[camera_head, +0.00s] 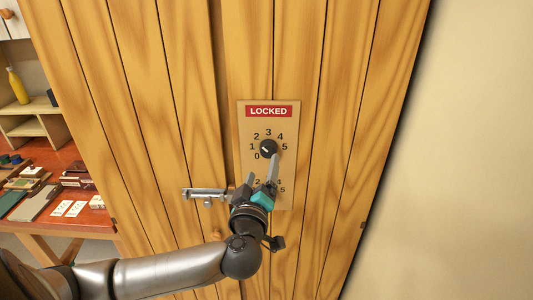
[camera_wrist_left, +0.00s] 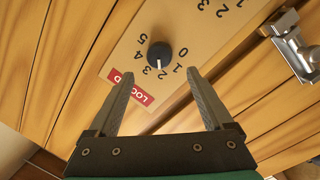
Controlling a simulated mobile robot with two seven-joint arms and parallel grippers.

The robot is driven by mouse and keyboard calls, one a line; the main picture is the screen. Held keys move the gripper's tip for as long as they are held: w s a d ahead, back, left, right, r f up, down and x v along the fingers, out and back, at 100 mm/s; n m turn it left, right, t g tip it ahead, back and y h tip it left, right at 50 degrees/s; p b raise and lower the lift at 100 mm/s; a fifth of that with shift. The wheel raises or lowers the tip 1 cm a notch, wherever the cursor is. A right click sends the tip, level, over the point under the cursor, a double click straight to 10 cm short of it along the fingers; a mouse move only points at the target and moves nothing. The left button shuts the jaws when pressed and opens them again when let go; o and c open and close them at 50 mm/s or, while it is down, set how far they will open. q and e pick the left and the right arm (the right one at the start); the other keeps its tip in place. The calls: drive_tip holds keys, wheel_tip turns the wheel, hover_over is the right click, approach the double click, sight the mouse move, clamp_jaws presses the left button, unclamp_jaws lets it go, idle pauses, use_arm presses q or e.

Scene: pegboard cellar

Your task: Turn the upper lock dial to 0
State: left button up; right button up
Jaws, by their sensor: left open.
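The upper lock dial (camera_head: 268,149) is a round black knob with a white mark, on a tan panel (camera_head: 246,118) fixed to the plank door. Numbers 0 to 5 ring it. In the left wrist view the dial (camera_wrist_left: 159,54) has its white mark pointing at about 2. My left gripper (camera_head: 261,168) is open and empty, just below the upper dial in the head view. In the wrist view the dial shows between and just past the fingertips (camera_wrist_left: 160,73), apart from both. The lower dial is hidden behind my gripper; only some of its numbers show. My right gripper is out of view.
A red LOCKED sign (camera_head: 269,111) tops the panel. A metal bolt (camera_head: 205,194) sticks out of the door left of my gripper. A red workbench (camera_head: 90,218) with small items stands at far left. Bare wall (camera_head: 465,150) is on the right.

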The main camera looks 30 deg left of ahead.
sight(267, 152)
use_arm(q)
drive_tip(key=shift+x, duration=3.6)
drive_tip(key=shift+c, duration=0.4)
clamp_jaws()
